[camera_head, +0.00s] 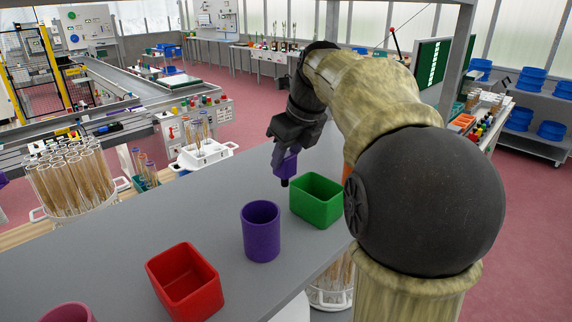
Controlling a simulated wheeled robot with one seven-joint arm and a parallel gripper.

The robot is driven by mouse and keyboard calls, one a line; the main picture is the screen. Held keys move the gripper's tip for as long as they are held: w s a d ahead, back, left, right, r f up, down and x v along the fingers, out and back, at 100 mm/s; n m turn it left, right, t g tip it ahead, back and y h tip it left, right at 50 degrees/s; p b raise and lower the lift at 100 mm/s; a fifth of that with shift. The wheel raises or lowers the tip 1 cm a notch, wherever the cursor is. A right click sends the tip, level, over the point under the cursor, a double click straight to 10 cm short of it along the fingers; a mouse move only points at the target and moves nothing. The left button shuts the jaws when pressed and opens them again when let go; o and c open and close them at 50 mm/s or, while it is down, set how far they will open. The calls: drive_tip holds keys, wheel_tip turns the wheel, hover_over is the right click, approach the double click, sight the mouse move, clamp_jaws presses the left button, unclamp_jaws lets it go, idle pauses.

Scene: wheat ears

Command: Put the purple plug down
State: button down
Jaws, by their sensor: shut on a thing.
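My gripper (287,150) points down above the grey counter, at the upper middle of the head view. It is shut on the purple plug (285,163), a small purple block with a dark lower tip. The plug hangs in the air, apart from the counter as far as I can tell. It appears just left of the green square container (316,209) and above and behind the purple round cup (261,238). The fingertips are small and partly merge with the plug.
A red square container (183,283) and a pink cup (68,313) stand on the grey counter (120,255). A rack of wheat ears in tubes (72,182) stands at left. A white carrier with tubes (203,152) sits behind the counter. Bare counter lies between the containers.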

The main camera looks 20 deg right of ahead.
sight(286, 169)
drive_tip(key=shift+f, duration=1.75)
drive_tip(key=c, duration=1)
unclamp_jaws()
drive_tip(key=shift+f, duration=0.15)
drive_tip(key=shift+o, duration=0.2)
drive_tip(key=v, duration=0.8)
drive_tip(key=shift+a+f, duration=0.1)
